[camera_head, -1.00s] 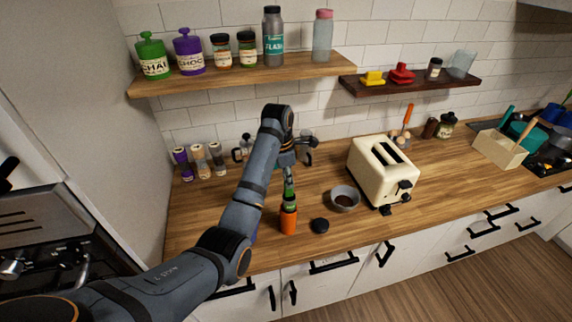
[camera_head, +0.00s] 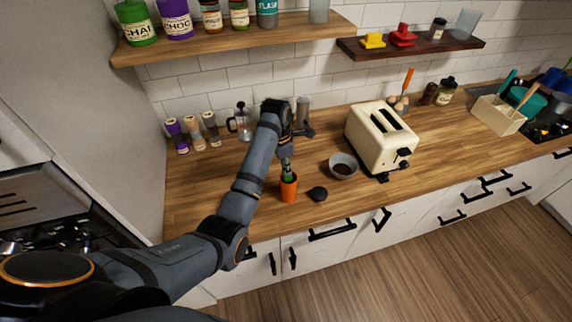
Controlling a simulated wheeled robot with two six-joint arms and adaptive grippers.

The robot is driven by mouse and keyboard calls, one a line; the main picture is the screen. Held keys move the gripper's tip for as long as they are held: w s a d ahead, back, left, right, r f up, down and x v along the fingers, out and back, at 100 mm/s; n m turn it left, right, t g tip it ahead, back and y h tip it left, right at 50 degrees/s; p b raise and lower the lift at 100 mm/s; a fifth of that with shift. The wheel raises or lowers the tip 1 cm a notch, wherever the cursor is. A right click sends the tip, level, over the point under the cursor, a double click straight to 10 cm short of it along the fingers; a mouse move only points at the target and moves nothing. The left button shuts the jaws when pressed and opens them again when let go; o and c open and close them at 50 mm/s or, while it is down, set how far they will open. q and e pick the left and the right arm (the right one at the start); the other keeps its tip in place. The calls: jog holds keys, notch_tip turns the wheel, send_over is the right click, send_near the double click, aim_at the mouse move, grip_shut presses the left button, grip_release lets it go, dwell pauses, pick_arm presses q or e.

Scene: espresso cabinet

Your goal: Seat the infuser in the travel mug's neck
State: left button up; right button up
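The orange travel mug (camera_head: 288,190) stands upright on the wooden counter near its front edge. The dark and green infuser (camera_head: 287,170) is upright over the mug, with its lower end at or inside the mug's neck. The rim hides how deep it sits. My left gripper (camera_head: 285,152) is directly above the mug, around the infuser's top. It appears shut on the infuser, though the fingertips are small and partly hidden by my arm. My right gripper is not in view.
A black round lid (camera_head: 317,194) lies right of the mug. A grey bowl (camera_head: 343,166) with dark contents and a cream toaster (camera_head: 380,140) stand farther right. A French press (camera_head: 241,122) stands behind my arm. The counter left of my arm is mostly clear.

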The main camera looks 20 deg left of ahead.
pick_arm(q)
jog(key=o, duration=0.5)
jog(key=shift+a, duration=0.1)
jog(key=shift+s+a, duration=0.35)
jog(key=shift+a, duration=0.15)
jog(key=shift+f, duration=0.1)
dwell(0.3)
